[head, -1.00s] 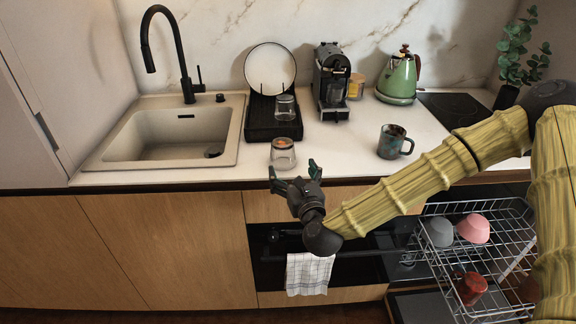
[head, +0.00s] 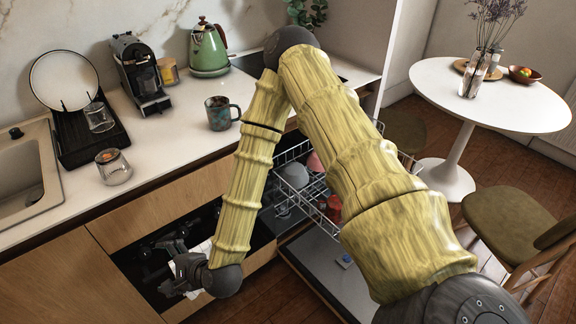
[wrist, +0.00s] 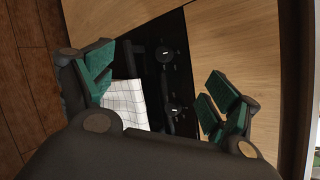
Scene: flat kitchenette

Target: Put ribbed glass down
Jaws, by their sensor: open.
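A clear glass (head: 113,168) stands on the white countertop near its front edge, with something orange-brown visible at its top. A second clear glass (head: 99,118) is on the black drying rack. I cannot make out ribs on either one. My gripper (head: 160,270) is below counter height, in front of the black oven front, apart from both glasses. In the wrist view, its green-padded fingers (wrist: 158,92) are spread wide with nothing between them. Neither glass shows in the wrist view.
The drying rack (head: 88,142) holds a plate beside the sink (head: 25,175). A coffee machine (head: 138,75), green kettle (head: 208,50) and dark mug (head: 221,113) stand on the counter. The open dishwasher's wire rack (head: 300,190) juts out. A checked towel (wrist: 125,100) hangs at the oven.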

